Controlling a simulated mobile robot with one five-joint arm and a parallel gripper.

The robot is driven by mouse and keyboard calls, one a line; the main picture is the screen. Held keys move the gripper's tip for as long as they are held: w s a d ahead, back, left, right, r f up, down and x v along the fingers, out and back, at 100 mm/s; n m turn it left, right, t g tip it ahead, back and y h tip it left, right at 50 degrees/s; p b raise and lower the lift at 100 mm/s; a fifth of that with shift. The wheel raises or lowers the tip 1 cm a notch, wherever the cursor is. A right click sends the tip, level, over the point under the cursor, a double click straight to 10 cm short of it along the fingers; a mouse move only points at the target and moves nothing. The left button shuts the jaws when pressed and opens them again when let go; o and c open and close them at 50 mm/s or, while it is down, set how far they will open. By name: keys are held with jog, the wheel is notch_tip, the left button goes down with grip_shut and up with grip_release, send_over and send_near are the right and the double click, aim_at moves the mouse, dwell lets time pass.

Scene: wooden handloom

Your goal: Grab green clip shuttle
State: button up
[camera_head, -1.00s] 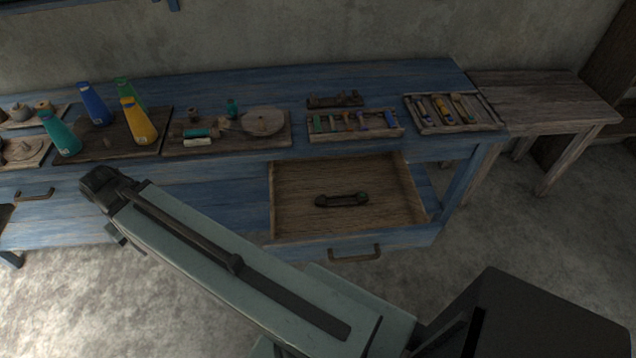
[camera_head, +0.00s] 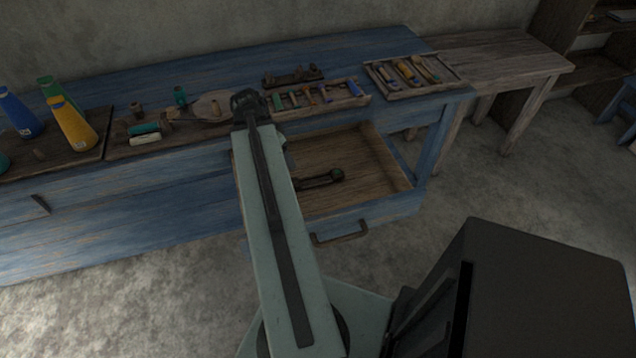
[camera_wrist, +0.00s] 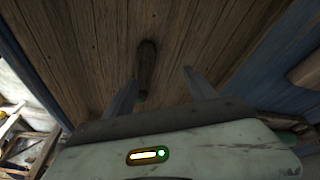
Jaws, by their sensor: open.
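A dark, slender shuttle (camera_head: 318,181) with a greenish right end lies in the open wooden drawer (camera_head: 385,160). My arm hides part of its left side in the head view. In the wrist view a dark elongated thing, apparently the same shuttle (camera_wrist: 147,62), lies on brown boards ahead of my gripper. My gripper (camera_wrist: 160,76) is open, with its two fingers spread and nothing held. The shuttle shows between the finger directions, closer to the left finger; the remaining gap is hard to judge. My gripper's fingers are hidden in the head view.
The blue workbench (camera_head: 350,45) carries a tool tray (camera_head: 318,98), a second tray (camera_head: 410,75) and bottles, including a yellow one (camera_head: 73,125). The drawer's handle (camera_head: 340,234) faces the floor space. A wooden side table (camera_head: 490,55) stands at right.

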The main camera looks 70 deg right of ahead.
aim_at(336, 171)
jog(key=s+d+f+m+g+b, duration=0.15)
jog(key=s+d+m, duration=0.4)
jog(key=s, duration=0.75)
jog(key=b+x, duration=0.2)
jog(key=w+b+x, duration=0.1)
jog(key=b+x, duration=0.2)
jog(key=d+b+x, duration=0.1)
jog(key=b+x, duration=0.1)
jog(key=x, duration=0.1)
jog(key=shift+w+f, duration=0.1)
jog(key=shift+f, duration=0.1)
jog(key=shift+r, duration=0.2)
grip_shut()
